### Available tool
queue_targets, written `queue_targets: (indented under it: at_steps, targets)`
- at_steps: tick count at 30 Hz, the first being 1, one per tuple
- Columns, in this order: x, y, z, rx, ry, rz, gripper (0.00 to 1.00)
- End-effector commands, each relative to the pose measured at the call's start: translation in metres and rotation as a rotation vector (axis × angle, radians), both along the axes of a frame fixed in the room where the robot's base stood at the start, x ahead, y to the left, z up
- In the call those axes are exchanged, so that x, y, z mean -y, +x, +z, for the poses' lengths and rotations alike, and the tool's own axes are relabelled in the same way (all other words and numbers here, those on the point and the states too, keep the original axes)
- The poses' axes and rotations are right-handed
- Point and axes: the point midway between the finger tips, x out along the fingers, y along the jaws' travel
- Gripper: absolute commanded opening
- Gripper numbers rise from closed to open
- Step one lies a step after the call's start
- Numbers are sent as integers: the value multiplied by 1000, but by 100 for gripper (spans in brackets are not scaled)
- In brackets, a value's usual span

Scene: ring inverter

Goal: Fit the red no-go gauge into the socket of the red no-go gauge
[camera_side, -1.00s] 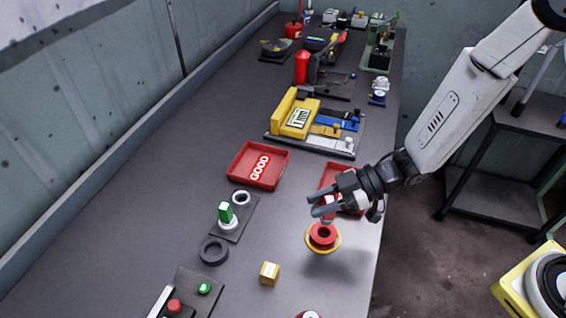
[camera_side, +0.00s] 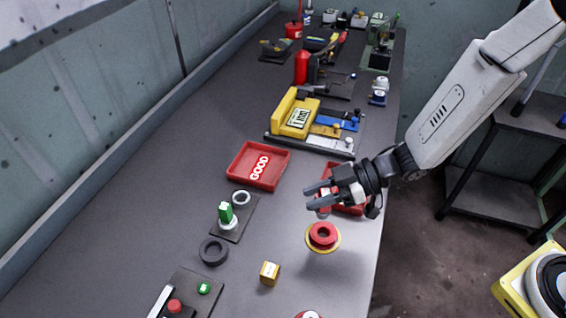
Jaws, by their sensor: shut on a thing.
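My gripper (camera_side: 311,198) is above the table's right side, shut on the red no-go gauge (camera_side: 325,195). Only a small red part of the gauge shows between the fingers. A dark grey plate (camera_side: 236,214) to the left has two light round sockets. The near one holds a green gauge (camera_side: 225,213) standing upright. The far one, an empty light ring (camera_side: 241,198), is the free socket, and my gripper is to its right and apart from it.
A red flanged ring (camera_side: 323,236) with a yellow rim is below my gripper. A red GOOD tray (camera_side: 237,176) lies behind the plate. Another red tray is partly hidden by my gripper. A dark ring (camera_side: 213,251) and a yellow block (camera_side: 269,273) lie nearer.

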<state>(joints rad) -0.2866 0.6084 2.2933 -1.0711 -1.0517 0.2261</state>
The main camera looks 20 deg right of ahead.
Motion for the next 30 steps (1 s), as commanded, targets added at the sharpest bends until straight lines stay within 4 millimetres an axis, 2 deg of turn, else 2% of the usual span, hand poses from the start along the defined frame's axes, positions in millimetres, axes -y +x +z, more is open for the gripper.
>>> queue_targets:
  at_steps: [15,24,30]
  targets:
    - [-32,33,36,1,4,-285,0]
    - [-44,40,53,1,4,-422,0]
    - [-47,40,57,-1,2,-464,0]
